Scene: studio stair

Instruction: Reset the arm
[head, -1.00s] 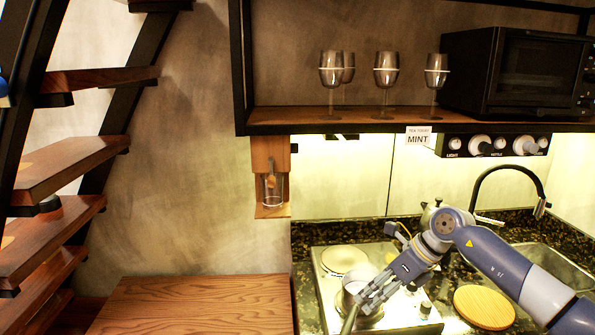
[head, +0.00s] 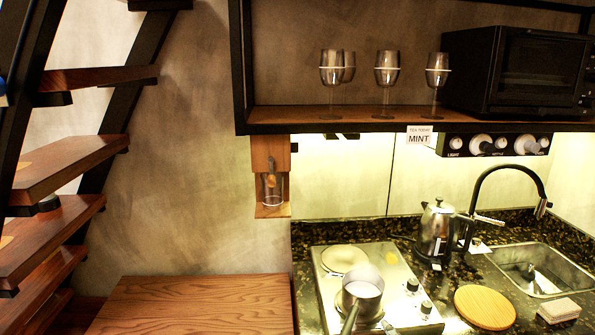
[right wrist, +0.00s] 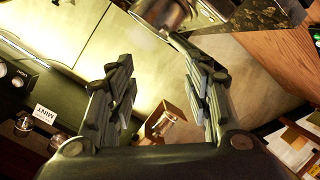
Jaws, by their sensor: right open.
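My right gripper (right wrist: 160,100) shows in the right wrist view with its two fingers apart and nothing between them. Beyond the fingers are the wall, a wooden holder with a glass tube (right wrist: 168,122), and a metal pot (right wrist: 165,12) at the top edge. The wooden wall holder with the glass tube (head: 271,187) hangs below the shelf.
A steel kettle (head: 436,230) stands behind the hob, left of the sink (head: 545,268). A round wooden board (head: 484,307) lies on the counter. Several glasses and a black oven (head: 515,72) stand on the shelf (head: 320,119). The wooden table top (head: 195,305) is bare. Stairs (head: 60,170) rise at left.

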